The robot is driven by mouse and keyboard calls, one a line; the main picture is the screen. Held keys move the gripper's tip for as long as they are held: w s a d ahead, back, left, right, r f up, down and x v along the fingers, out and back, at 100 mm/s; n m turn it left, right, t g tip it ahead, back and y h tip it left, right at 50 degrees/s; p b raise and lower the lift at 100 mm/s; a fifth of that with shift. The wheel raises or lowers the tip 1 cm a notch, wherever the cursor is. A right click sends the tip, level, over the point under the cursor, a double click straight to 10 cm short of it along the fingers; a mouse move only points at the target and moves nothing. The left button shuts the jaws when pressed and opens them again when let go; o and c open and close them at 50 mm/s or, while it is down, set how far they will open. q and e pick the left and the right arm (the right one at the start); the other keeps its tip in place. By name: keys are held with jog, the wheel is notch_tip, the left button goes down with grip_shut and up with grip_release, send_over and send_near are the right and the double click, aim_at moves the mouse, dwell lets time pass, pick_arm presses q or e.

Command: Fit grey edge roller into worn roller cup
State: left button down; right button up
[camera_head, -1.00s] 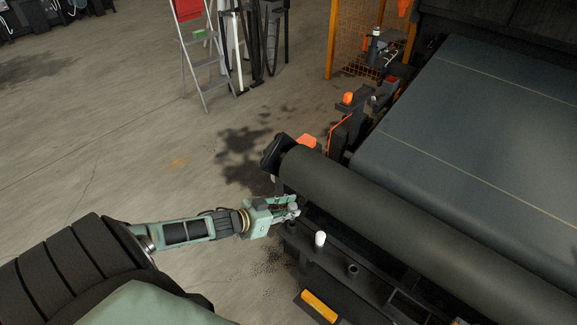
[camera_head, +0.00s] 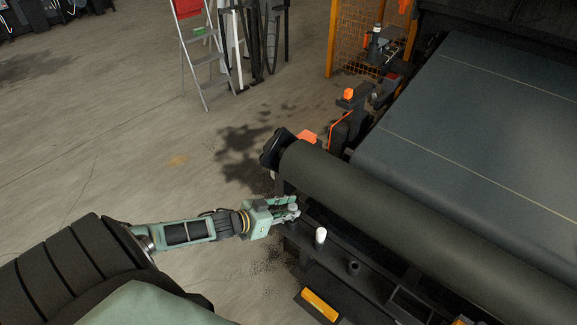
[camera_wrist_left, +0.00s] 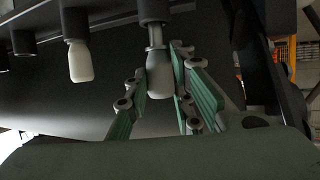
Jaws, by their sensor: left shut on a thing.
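My left gripper (camera_head: 288,211) is at the near left end of the dark machine rail. It also shows in the left wrist view (camera_wrist_left: 160,82), where its green fingers are shut on the grey edge roller (camera_wrist_left: 159,73). The roller's neck meets a dark round cup (camera_wrist_left: 153,10), which seems to be the worn roller cup. I cannot tell how deep the neck sits in it. In the head view the roller is a small grey tip between the fingers. My right gripper is not in view.
A white roller (camera_head: 320,236) stands on the rail beside my gripper, and it also shows in the left wrist view (camera_wrist_left: 80,60). An empty dark cup (camera_head: 353,267) is further along. The large dark drum (camera_head: 390,205) lies close behind. Open floor is on the left.

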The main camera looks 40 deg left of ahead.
pick_arm(q)
jog(key=shift+f+b, duration=0.9)
jog(key=shift+f, duration=0.2)
jog(key=c, duration=1.4)
grip_release()
jog(key=shift+c, duration=0.2)
jog(key=shift+s, duration=0.2)
jog(key=v, duration=1.1)
jog(key=shift+s+r, duration=0.15)
jog(key=shift+s, duration=0.1)
jog(key=shift+a, duration=0.2)
